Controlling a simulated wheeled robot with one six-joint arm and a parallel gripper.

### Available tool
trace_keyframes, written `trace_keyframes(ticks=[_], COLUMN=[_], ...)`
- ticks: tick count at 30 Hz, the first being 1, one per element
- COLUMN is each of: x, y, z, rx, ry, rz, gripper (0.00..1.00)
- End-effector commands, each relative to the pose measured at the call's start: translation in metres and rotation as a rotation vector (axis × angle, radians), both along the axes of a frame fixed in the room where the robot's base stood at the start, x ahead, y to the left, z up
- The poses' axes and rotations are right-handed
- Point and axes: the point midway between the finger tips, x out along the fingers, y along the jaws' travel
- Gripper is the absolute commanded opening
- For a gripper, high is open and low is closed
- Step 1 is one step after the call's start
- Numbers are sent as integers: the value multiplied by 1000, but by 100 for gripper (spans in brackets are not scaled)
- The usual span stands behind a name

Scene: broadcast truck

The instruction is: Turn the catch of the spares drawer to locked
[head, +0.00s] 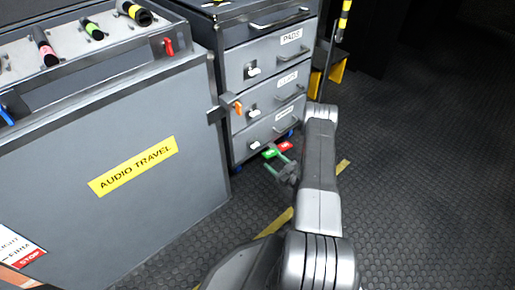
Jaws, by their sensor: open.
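A grey drawer unit (232,60) stands at centre with three drawers visible. The top label reads PADS (291,36); the middle label (287,79) and bottom label (284,113) are too blurred to read surely, so I cannot tell which drawer is spares. Pale catches show at the left of the top drawer (253,71), middle drawer (253,112) and bottom drawer (255,145). My gripper (274,162) is open and appears empty, low in front of the unit, below the bottom drawer in the picture. Its fingers point up and left.
Green (270,153) and red (285,147) patches show beyond my fingers; their mounting is unclear. A bracket (223,106) with an orange lever (238,107) juts beside the drawers. The AUDIO TRAVEL case (95,205) fills the left. Dark floor (430,170) is clear at right.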

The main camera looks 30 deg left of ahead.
Motion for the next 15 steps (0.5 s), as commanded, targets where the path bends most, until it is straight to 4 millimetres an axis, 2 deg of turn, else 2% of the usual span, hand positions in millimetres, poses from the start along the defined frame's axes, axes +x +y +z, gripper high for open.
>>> trace_keyframes(ticks=[9, 15], x=[25, 38], y=[64, 93], z=[-3, -2], rx=[-1, 0], ry=[-3, -1], rz=[4, 1], gripper=[60, 60])
